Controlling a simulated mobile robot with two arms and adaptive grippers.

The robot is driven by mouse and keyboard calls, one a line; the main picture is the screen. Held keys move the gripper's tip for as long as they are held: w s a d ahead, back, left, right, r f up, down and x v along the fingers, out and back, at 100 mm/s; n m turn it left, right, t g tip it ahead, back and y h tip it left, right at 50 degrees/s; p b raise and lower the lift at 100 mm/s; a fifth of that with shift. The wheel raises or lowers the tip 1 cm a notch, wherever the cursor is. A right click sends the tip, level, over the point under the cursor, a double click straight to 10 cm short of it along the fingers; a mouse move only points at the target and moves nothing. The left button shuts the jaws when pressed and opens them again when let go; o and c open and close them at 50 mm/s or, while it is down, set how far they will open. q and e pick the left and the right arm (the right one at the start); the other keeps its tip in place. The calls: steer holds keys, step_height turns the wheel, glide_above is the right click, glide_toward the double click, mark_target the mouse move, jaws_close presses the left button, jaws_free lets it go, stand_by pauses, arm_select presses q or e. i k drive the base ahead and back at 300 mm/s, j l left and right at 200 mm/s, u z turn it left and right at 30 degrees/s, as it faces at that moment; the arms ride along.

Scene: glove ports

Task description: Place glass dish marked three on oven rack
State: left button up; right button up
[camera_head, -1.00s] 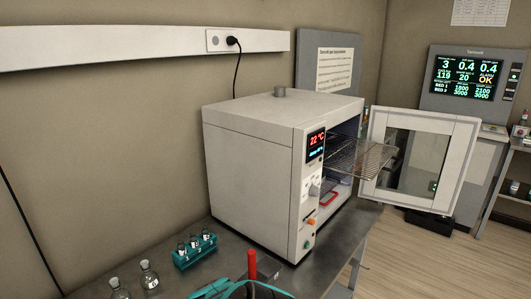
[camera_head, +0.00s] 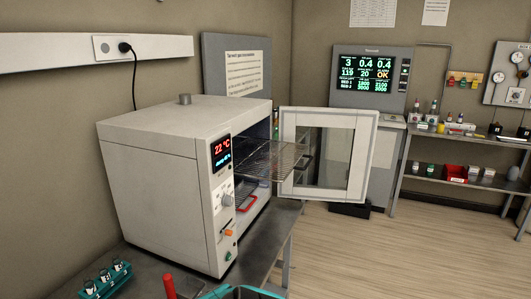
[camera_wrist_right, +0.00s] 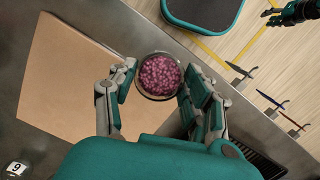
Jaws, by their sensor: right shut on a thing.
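A round glass dish (camera_wrist_right: 159,76) with pink-purple beads in it sits between the fingers of my right gripper (camera_wrist_right: 155,84) in the right wrist view. The gripper is shut on the dish; no number shows on it. The oven (camera_head: 165,165) stands on a metal bench in the head view, its door (camera_head: 329,153) swung open to the right. The wire oven rack (camera_head: 268,160) sticks out of the opening and looks empty. A dark and teal gripper (camera_wrist_right: 274,16), apparently my left, shows at the top right of the wrist view; its jaw state is unclear.
The open door stands just right of the rack. A teal rack of small bottles (camera_head: 106,280) and a red upright piece (camera_head: 169,287) are at the bottom of the head view. A brown board (camera_wrist_right: 75,80) lies below the dish. Floor right of the bench is clear.

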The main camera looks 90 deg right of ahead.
mark_target(267, 158)
steer(key=k+l+z, duration=0.15)
steer(key=l, duration=0.25)
steer(key=k+l+z, duration=0.1)
steer(key=l, duration=0.3)
steer(key=k+l+z, duration=0.15)
steer(key=l, duration=0.25)
steer(key=k+l+z, duration=0.15)
steer(key=l, duration=0.3)
steer(key=k+l+z, duration=0.1)
steer(key=l, duration=0.35)
